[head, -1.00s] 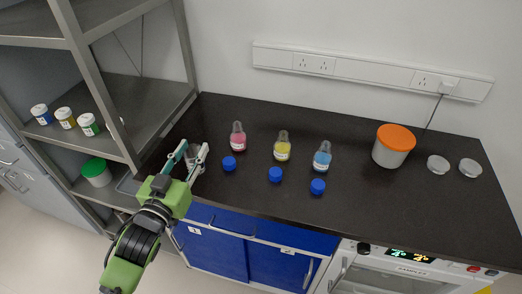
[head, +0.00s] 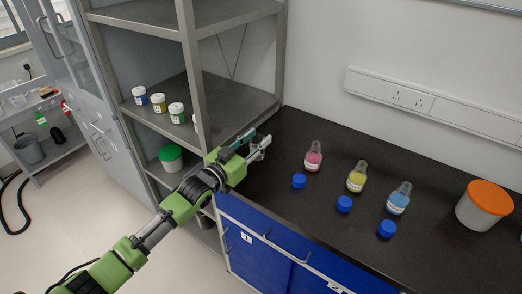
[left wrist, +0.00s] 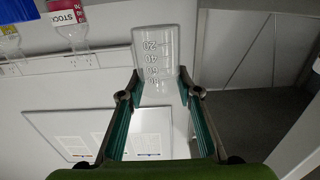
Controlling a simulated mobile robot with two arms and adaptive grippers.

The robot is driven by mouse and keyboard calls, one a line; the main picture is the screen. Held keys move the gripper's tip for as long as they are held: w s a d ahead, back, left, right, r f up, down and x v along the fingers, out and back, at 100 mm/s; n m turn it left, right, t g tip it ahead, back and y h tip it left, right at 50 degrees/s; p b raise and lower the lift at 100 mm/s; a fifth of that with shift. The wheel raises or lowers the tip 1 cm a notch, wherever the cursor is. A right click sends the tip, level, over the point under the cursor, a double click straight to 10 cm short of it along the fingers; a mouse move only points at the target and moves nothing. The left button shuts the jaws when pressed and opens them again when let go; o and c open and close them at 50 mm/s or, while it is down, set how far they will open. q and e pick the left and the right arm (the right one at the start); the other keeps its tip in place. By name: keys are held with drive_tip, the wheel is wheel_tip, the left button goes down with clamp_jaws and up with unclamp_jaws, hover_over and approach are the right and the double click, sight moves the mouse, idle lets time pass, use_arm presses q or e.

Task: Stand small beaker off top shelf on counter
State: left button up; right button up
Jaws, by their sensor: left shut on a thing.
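The small clear beaker (left wrist: 165,58) with white volume marks shows between my left fingertips in the left wrist view. My left gripper (left wrist: 158,95) is shut on it. In the head view my left gripper (head: 259,146) is over the left end of the black counter (head: 268,190), beside the shelf rack (head: 200,85) and left of the pink bottle. The beaker cannot be made out in the head view, so its height over the counter is unclear. My right gripper is not in view.
Pink (head: 313,158), yellow (head: 357,178) and blue (head: 399,199) bottles stand on the counter with blue caps (head: 344,204) in front. An orange-lidded tub (head: 482,208) stands at right. Small jars (head: 158,103) stand on the rack's middle shelf. A green-lidded tub (head: 171,158) is below.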

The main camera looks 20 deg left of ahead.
use_arm(q)
drive_tip(key=shift+f, duration=2.05)
drive_tip(key=o, duration=1.1)
drive_tip(key=shift+f, duration=0.15)
drive_tip(key=shift+c, duration=0.2)
drive_tip(key=shift+s, duration=0.2)
drive_tip(key=v, duration=1.1)
drive_tip(key=shift+s+a+r+b, duration=0.15)
drive_tip(key=shift+s+r+b, duration=0.1)
drive_tip(key=shift+s+b, duration=0.15)
